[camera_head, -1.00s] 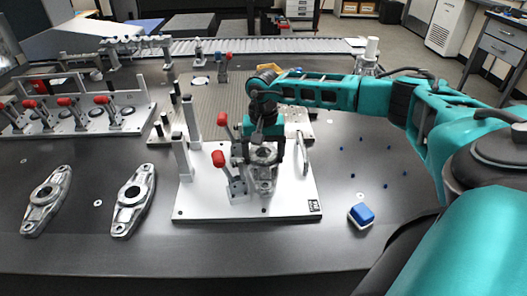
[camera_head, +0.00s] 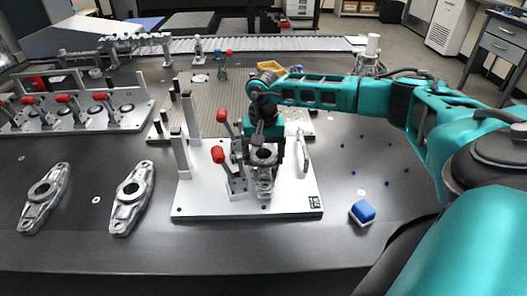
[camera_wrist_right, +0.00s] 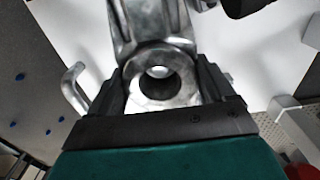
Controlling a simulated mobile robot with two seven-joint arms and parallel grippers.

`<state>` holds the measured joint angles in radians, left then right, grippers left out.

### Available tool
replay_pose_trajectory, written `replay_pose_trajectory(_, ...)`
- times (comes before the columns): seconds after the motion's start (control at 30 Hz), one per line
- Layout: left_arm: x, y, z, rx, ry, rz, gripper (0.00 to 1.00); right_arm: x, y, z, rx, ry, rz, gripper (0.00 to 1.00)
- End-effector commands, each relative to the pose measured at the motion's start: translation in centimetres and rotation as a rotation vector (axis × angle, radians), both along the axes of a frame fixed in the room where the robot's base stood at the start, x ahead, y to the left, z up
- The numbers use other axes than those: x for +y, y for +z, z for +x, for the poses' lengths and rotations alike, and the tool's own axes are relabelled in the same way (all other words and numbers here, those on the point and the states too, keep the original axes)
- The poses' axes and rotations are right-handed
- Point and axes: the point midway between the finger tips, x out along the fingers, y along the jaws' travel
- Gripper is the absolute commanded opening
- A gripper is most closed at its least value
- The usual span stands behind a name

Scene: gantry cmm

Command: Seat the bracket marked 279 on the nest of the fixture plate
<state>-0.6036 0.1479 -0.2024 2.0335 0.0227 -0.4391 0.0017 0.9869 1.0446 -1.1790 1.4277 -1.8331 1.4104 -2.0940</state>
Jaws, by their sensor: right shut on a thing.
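A grey metal bracket with a round bored boss (camera_head: 264,156) is in my right gripper (camera_head: 264,140), over the white fixture plate (camera_head: 205,203). In the right wrist view the fingers of my right gripper (camera_wrist_right: 165,92) are shut on both sides of the bracket's boss (camera_wrist_right: 158,72). The nest under the bracket is hidden, so I cannot tell whether the bracket touches it. Two red-handled clamps (camera_head: 219,154) stand on the plate just left of the bracket. No marking on the held bracket is legible. My left gripper is not in view.
Two similar brackets (camera_head: 44,196) (camera_head: 130,198) lie on the dark table at left. White posts (camera_head: 181,153) rise from the plate's left side, and a handle (camera_head: 303,150) stands at its right. Another clamp plate (camera_head: 80,120) is at back left.

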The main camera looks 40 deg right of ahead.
Motion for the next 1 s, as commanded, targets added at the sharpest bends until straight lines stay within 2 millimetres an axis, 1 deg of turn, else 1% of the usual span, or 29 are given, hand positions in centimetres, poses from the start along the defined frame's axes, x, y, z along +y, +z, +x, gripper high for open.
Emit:
replay_pose_trajectory(0.5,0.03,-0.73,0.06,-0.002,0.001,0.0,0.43,0.0,-0.96,0.08,-0.003,0.0,0.0,0.29)
replay_pose_trajectory(0.67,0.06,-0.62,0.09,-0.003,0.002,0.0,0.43,0.0,-0.87,0.08,-0.003,0.0,0.0,0.29)
replay_pose_trajectory(0.7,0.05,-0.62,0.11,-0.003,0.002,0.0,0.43,0.0,-0.87,0.08,-0.003,0.0,0.0,0.85)
replay_pose_trajectory(0.87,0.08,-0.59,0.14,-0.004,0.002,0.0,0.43,0.0,-0.91,0.05,-0.001,0.0,0.0,1.0)
replay_pose_trajectory(1.0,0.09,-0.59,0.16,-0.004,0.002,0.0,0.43,0.0,-0.95,0.03,-0.001,0.0,0.0,1.0)
